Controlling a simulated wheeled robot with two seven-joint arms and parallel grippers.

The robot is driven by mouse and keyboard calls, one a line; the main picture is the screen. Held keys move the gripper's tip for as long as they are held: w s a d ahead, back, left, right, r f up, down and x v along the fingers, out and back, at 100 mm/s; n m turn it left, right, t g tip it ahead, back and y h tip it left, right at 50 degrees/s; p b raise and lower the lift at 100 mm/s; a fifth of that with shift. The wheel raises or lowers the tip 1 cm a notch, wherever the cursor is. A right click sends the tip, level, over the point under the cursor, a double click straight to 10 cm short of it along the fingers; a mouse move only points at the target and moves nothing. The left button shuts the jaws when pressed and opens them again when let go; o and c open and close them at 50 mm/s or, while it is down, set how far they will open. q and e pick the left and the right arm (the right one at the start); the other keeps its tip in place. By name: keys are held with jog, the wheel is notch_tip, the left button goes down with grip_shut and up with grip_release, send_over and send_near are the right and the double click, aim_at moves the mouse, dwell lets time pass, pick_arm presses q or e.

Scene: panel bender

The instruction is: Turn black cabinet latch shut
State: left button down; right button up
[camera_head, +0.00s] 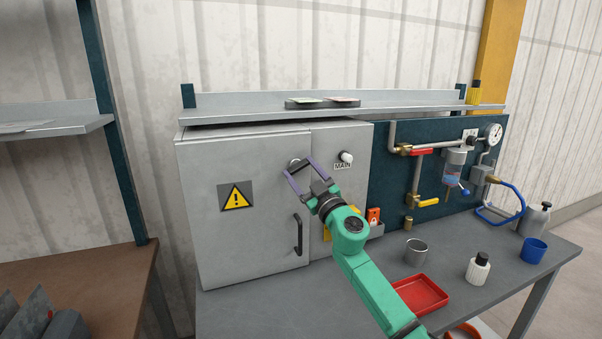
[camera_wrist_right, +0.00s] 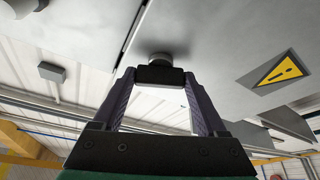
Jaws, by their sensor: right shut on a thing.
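The grey cabinet (camera_head: 240,255) stands on the bench against the wall, its door front carrying a yellow warning sign (camera_head: 236,196) and a black bar handle (camera_head: 298,236). The latch (camera_head: 294,162) is near the door's upper right edge, mostly covered by my right gripper (camera_head: 298,165) in the head view. In the right wrist view, the black latch (camera_wrist_right: 160,75) sits between the two fingertips on a round grey base, and the gripper is shut on it. Whether the door is fully flush is hard to tell. My left gripper is not in view.
A MAIN knob (camera_head: 346,157) is just right of the latch. A shelf (camera_head: 230,107) runs above the cabinet. A pipe panel with a gauge (camera_head: 494,133) is at right. A metal cup (camera_head: 416,252), red tray (camera_head: 420,295) and white bottle (camera_head: 478,269) stand on the bench.

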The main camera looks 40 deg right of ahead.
jog(key=n+y+p, duration=0.1)
jog(key=n+y, duration=0.1)
jog(key=n, duration=0.2)
jog(key=shift+r, duration=0.2)
jog(key=n+p, duration=0.1)
jog(key=n, duration=0.1)
jog(key=n+g+y+p, duration=0.1)
jog(key=n+p, duration=0.1)
jog(key=shift+d+r+n+g, duration=0.1)
jog(key=shift+r+n+g, duration=0.05)
jog(key=shift+n+g, duration=0.15)
jog(key=n+p, duration=0.2)
jog(key=n+g+y+p, duration=0.1)
jog(key=n+p, duration=0.1)
jog(key=n, duration=0.1)
jog(key=shift+s+r+g, duration=0.1)
jog(key=shift+g, duration=0.2)
jog(key=shift+n+g+p, duration=0.3)
jog(key=shift+n+p, duration=0.25)
jog(key=shift+n, duration=0.15)
jog(key=shift+f, duration=0.2)
jog(key=o, duration=1.3)
jog(key=shift+s, duration=0.1)
